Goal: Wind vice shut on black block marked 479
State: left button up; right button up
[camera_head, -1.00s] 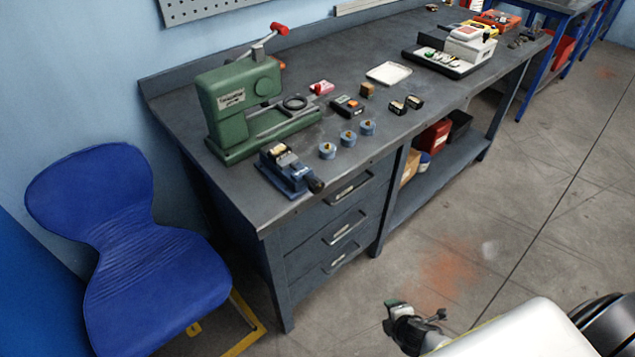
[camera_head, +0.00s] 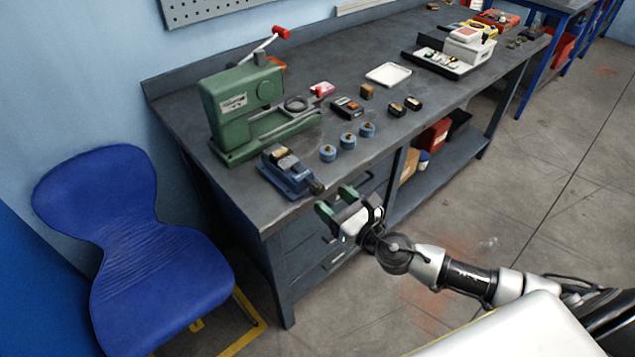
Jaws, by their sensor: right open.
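The small blue vice (camera_head: 291,178) sits at the near front edge of the dark bench. Its dark handle end (camera_head: 317,188) points toward the front right. A tan and dark piece (camera_head: 280,155) shows at the vice's jaws; no marking on it can be read, so I cannot tell if it is the block marked 479. Small dark blocks (camera_head: 404,107) stand farther along the bench. My right gripper (camera_head: 333,201) is open and empty, with green-tipped fingers, just off the bench front and close to the vice handle, apart from it. My left gripper is not in view.
A green press (camera_head: 235,105) with a red-knobbed lever stands behind the vice. Several blue round pieces (camera_head: 348,141), a meter-like box (camera_head: 347,108) and a white tray (camera_head: 389,74) lie to the right. A blue chair (camera_head: 150,250) stands at the left.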

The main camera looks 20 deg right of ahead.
aim_at(320, 190)
jog(key=x, duration=0.5)
jog(key=shift+w+a+p, duration=0.1)
jog(key=shift+w+p, duration=0.2)
jog(key=shift+p, duration=0.05)
jog(key=c, duration=0.9)
